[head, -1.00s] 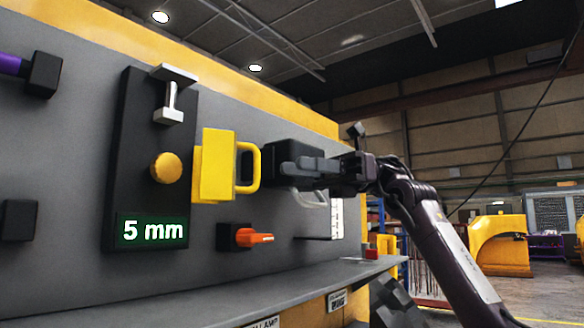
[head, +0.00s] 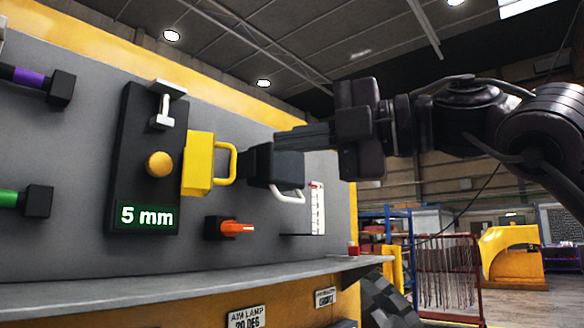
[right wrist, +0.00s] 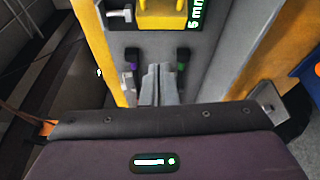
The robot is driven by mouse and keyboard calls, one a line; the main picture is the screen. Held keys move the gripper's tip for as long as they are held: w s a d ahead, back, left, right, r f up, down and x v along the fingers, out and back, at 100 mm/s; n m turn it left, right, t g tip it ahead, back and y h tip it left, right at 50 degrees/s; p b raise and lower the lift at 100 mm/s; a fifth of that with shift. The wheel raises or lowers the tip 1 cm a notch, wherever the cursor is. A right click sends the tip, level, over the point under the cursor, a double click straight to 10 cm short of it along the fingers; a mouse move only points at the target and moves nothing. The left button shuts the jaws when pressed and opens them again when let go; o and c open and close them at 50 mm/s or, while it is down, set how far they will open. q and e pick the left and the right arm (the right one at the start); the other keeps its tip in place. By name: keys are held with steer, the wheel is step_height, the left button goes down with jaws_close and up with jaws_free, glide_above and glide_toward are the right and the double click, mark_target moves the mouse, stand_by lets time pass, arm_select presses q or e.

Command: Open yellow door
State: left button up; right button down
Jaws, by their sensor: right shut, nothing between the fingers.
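The yellow door (head: 198,163) is a yellow block with a yellow loop handle (head: 230,163) on its right side. It stands out from the grey panel, right of the black plate with the 5 mm display. It looks closed. Its yellow body also shows at the top of the right wrist view (right wrist: 162,14). My right gripper (head: 280,138) is shut and empty, its fingers pointing left, up and to the right of the yellow handle and apart from it. In the right wrist view its fingers (right wrist: 160,72) lie together. My left gripper is not in view.
A black block (head: 262,164) with a white loop handle sits right of the yellow door, below my right fingers. An orange lever (head: 236,228), yellow knob (head: 159,164) and white T-shaped piece (head: 163,108) also stick out. A grey ledge (head: 200,281) runs below the panel.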

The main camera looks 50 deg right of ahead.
mark_target(233, 153)
steer(key=w+m+h+p, duration=0.1)
steer(key=w+p, duration=0.5)
steer(key=w, duration=0.5)
steer(key=shift+w+d+f+m+t, duration=0.3)
steer(key=shift+w+m, duration=0.1)
steer(key=shift+a, duration=0.15)
